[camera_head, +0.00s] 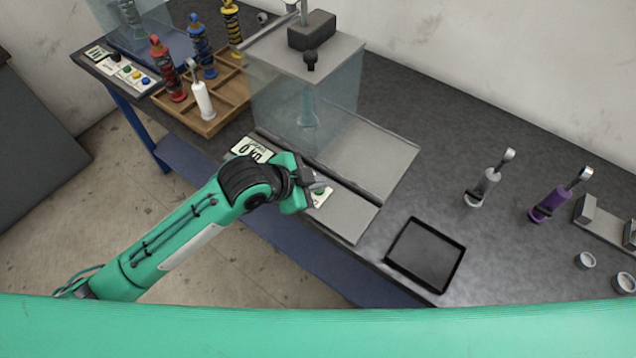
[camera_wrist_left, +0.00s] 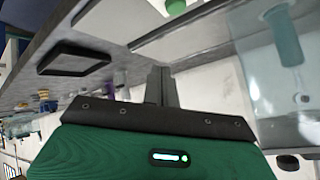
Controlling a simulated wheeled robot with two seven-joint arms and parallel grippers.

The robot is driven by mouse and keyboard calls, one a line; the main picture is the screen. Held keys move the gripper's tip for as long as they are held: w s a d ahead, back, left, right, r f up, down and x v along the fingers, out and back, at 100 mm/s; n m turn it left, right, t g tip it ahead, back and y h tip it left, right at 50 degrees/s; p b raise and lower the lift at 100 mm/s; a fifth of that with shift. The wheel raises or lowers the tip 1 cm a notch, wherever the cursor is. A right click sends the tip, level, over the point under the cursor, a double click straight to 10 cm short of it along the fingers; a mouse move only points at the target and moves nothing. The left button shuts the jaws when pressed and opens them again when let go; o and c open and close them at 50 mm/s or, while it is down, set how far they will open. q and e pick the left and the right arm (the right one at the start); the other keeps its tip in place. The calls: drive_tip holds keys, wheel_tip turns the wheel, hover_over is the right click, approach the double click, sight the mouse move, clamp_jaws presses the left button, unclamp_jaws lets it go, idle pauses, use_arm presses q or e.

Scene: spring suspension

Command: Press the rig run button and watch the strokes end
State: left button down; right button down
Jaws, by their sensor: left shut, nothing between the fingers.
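The test rig stands at the table's middle, a clear-walled box with a grey top plate (camera_head: 340,62) and a teal cylinder (camera_head: 307,108) inside. The cylinder also shows in the left wrist view (camera_wrist_left: 285,38). A readout plate (camera_head: 247,151) on the rig's front ledge reads 0 kN. A small pale plate with a green button (camera_head: 321,196) sits further right on this ledge, partly hidden by my left gripper. My left gripper (camera_head: 315,184) is shut and empty, right at that plate; I cannot tell whether it touches the button. Its fingers (camera_wrist_left: 161,86) show together in the left wrist view. My right gripper is not in view.
A wooden tray (camera_head: 213,125) with red, blue, yellow and white dampers stands left of the rig. A black tray (camera_head: 426,254) lies right of my gripper. A grey damper (camera_head: 482,187) and a purple damper (camera_head: 549,204) stand on the right. Bare table lies behind them.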

use_arm(q)
drive_tip(key=shift+w+a+r+m+g, duration=0.15)
drive_tip(key=shift+w+r+m, duration=0.3)
drive_tip(key=shift+w+m, duration=0.35)
drive_tip(key=shift+w+a+r+m+g, duration=0.1)
drive_tip(key=shift+w+r+m+g, duration=0.1)
drive_tip(key=shift+w+r+m, duration=0.5)
drive_tip(key=shift+w+a+r+m+g, duration=0.15)
drive_tip(key=shift+w+r+m, duration=0.1)
drive_tip(key=shift+w+m, duration=0.7)
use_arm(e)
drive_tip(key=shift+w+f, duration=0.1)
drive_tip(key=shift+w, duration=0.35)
use_arm(q)
drive_tip(key=shift+d, duration=0.15)
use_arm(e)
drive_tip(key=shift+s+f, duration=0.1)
